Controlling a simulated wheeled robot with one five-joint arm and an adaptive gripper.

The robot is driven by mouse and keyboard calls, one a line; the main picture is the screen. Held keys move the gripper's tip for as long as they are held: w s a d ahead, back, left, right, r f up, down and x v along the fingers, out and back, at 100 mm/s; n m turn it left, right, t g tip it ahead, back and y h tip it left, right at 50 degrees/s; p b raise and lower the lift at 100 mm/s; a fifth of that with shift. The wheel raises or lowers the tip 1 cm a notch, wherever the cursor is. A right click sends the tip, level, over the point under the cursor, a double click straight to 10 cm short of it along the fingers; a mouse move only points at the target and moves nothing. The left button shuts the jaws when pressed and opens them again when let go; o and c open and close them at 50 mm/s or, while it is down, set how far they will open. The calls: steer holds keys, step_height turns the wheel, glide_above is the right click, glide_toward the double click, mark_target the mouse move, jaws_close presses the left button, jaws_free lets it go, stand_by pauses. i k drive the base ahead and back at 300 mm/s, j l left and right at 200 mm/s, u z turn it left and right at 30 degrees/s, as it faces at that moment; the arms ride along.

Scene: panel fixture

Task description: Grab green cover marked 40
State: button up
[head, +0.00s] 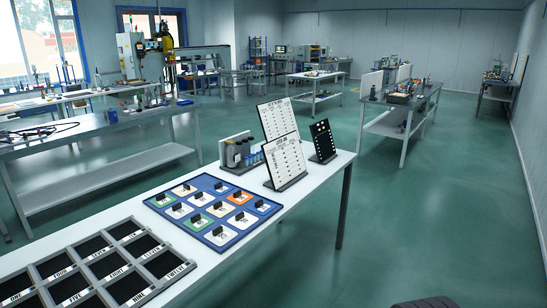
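A blue board (244,237) lies on the white table and holds several square covers with dark upright handles. One cover with a green border (199,222) sits in the front-left part of the board. Another green-bordered cover (163,199) sits near the board's left corner. The numbers on the covers are too small to read, so I cannot tell which is marked 40. My gripper cannot be made out in this view; only a dark rounded shape shows at the bottom edge, and I cannot tell what it is.
An orange cover (241,220) is on the same board. A grey tray (95,258) with dark labelled compartments lies at the left. White sign boards (284,160), a black panel (323,140) and a bottle rack (238,152) stand behind. Floor (430,210) to the right is clear.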

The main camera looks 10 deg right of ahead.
mark_target(198, 221)
steer(key=i+u, duration=0.25)
steer(key=i, duration=0.2)
steer(key=i+l+u, duration=0.25)
steer(key=i, duration=0.2)
